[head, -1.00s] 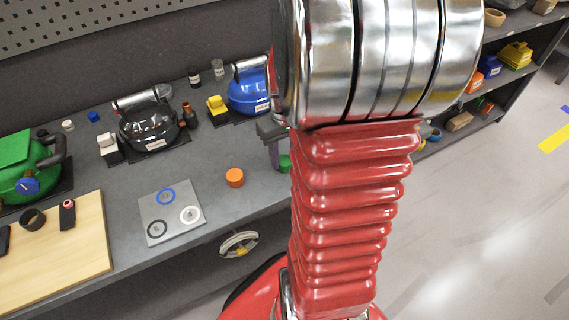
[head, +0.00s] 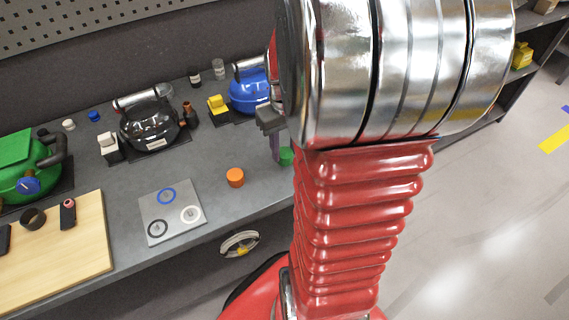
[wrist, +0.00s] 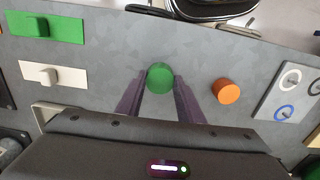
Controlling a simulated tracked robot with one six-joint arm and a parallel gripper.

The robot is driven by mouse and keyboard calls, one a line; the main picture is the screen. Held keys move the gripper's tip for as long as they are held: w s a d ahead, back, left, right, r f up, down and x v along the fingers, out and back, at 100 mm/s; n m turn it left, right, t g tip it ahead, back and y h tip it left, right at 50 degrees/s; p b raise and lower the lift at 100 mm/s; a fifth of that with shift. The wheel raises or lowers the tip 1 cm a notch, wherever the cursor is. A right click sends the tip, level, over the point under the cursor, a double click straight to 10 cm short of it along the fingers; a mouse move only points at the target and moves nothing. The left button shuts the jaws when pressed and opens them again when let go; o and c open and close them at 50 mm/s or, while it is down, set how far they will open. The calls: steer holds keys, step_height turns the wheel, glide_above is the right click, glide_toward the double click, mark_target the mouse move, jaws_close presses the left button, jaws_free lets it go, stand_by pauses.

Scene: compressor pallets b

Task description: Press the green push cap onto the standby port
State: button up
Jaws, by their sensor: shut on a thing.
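The green push cap (wrist: 160,77) is round and sits between the purple fingertips of my gripper (wrist: 159,86) in the wrist view. My gripper is shut on it. In the head view the cap (head: 286,156) shows beside a purple finger (head: 275,148), partly hidden by my arm. It is over the grey bench, close to the surface; the exact gap is unclear. I cannot tell which fitting is the standby port.
An orange cap (head: 235,177) stands left of my gripper in the head view. A grey plate (head: 154,231) with blue, white and black rings lies further left. Blue (head: 247,92), black (head: 150,128) and green (head: 25,180) compressors stand along the bench. Clear bench surrounds the orange cap.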

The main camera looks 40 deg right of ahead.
steer(key=shift+r, duration=1)
steer(key=shift+w+a, duration=0.15)
steer(key=shift+w, duration=0.35)
steer(key=w+a+r+n, duration=0.1)
steer(key=w+a+n, duration=0.2)
steer(key=w+a, duration=1.9)
steer(key=shift+w+a+r, duration=0.3)
steer(key=shift+w+a, duration=0.05)
steer(key=shift+w, duration=0.2)
